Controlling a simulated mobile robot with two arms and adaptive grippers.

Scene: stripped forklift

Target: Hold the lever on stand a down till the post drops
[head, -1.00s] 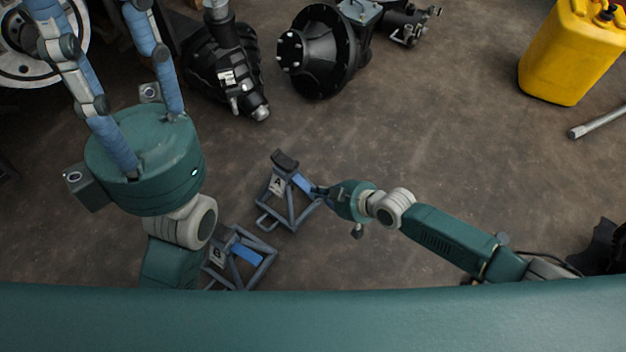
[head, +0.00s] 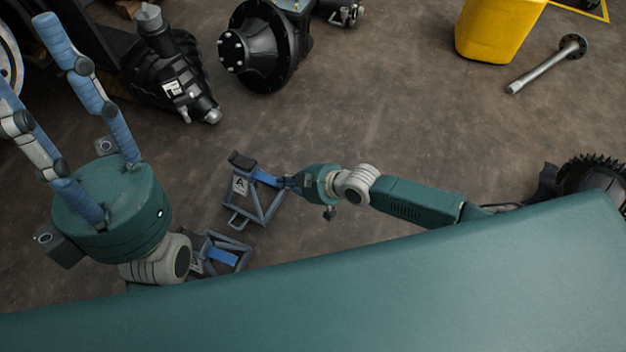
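Stand A (head: 233,205) is a grey-blue metal jack stand on the floor, with a white label marked A. Its dark saddle (head: 242,161) sits on top of the post, standing above the frame. Its blue lever (head: 265,178) sticks out to the right. My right gripper (head: 284,182) has its narrow, closed-together fingers at the lever's outer end; the exact contact is too small to see clearly. My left gripper (head: 28,60) is large in the left foreground, its blue-grey fingers wide apart and empty.
A second stand with a blue lever (head: 221,257) is partly hidden just below stand A. Black machine parts (head: 260,50) lie behind. A yellow jerrycan (head: 497,30) and a metal shaft (head: 545,66) are at the upper right. The middle floor is clear.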

